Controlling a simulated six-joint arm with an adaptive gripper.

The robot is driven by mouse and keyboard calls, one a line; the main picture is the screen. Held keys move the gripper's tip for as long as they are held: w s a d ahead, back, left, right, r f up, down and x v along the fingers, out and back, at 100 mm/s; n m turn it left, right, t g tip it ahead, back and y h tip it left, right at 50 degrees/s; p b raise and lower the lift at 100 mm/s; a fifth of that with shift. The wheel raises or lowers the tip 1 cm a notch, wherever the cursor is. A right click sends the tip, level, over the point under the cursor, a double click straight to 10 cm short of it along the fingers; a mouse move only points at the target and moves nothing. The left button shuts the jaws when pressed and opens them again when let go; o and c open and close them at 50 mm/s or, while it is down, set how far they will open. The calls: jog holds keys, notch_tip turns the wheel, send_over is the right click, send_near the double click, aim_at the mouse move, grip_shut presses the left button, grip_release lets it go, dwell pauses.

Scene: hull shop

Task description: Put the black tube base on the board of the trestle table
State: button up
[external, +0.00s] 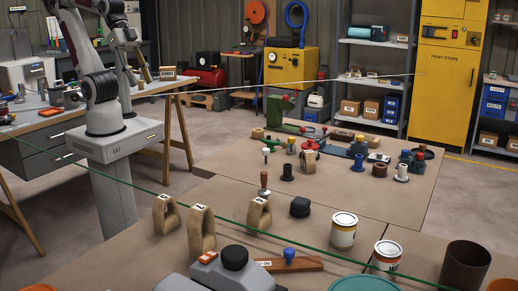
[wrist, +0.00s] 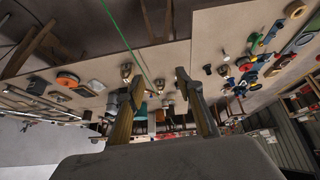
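The trestle table (external: 60,127) stands at the left, with slanted wooden legs and a pale board on top. A small black flanged piece (external: 287,173), which looks like the black tube base, stands upright on the large brown work surface at the centre. A similar dark blue flanged piece (external: 402,173) stands further right. My gripper (external: 146,76) is at the upper left, near the trestle table's right end and far from the black piece. In the wrist view its two fingers (wrist: 158,76) are apart with nothing held between them.
Wooden arches (external: 202,230), a black cylinder (external: 300,207), paint tins (external: 343,231) and a brown pot (external: 465,266) stand in front. Several coloured parts crowd the surface's far part. A green line (external: 215,209) crosses above the front. The trestle table carries tools and boxes.

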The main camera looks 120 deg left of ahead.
jog(key=shift+g+y, duration=0.3)
jog(key=s, duration=0.1)
jog(key=s+a, duration=0.1)
jog(key=s+f, duration=0.1)
jog(key=s, duration=0.1)
jog(key=shift+a, duration=0.25)
